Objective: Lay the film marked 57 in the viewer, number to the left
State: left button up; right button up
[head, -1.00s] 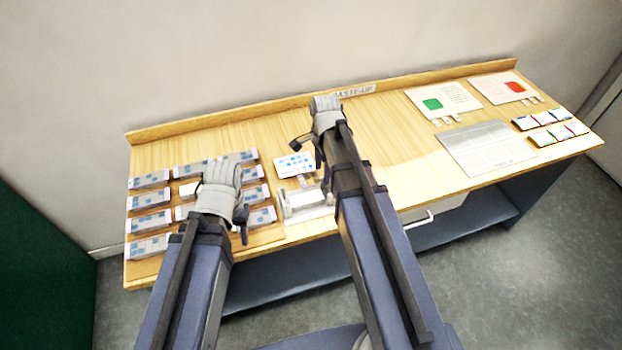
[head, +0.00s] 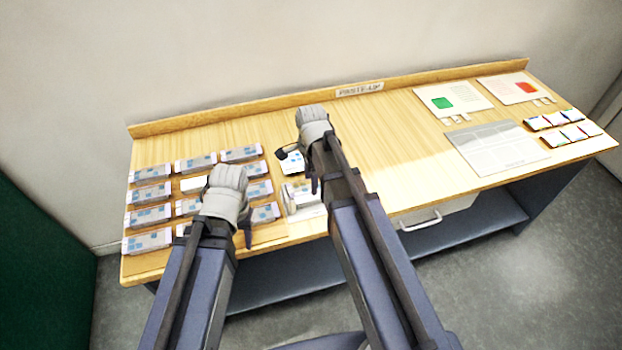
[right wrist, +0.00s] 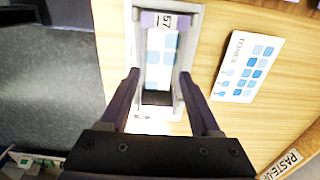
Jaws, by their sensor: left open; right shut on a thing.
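The film marked 57 (right wrist: 161,58) is a narrow strip with blue squares and a purple end bearing the number. The numbered end points up there, the left side in the head view. I cannot tell whether the film touches the viewer. In the head view the viewer (head: 302,203) is partly hidden by my right gripper (head: 314,182). My left gripper (head: 244,232) is open over the film rows.
Several other purple-edged films (head: 150,193) lie in rows at the table's left. A card with blue squares (right wrist: 246,68) lies behind the viewer. A grey sheet (head: 495,147), two cards with coloured squares and small strips lie at the right. The table's middle is clear.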

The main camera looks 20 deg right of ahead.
jog(key=shift+f+b, duration=1.6)
jog(key=shift+f, duration=0.4)
jog(key=o, duration=1.4)
jog(key=shift+r, duration=0.15)
notch_tip(320, 180, up, 8)
jog(key=p, duration=0.8)
jog(key=shift+f, duration=0.2)
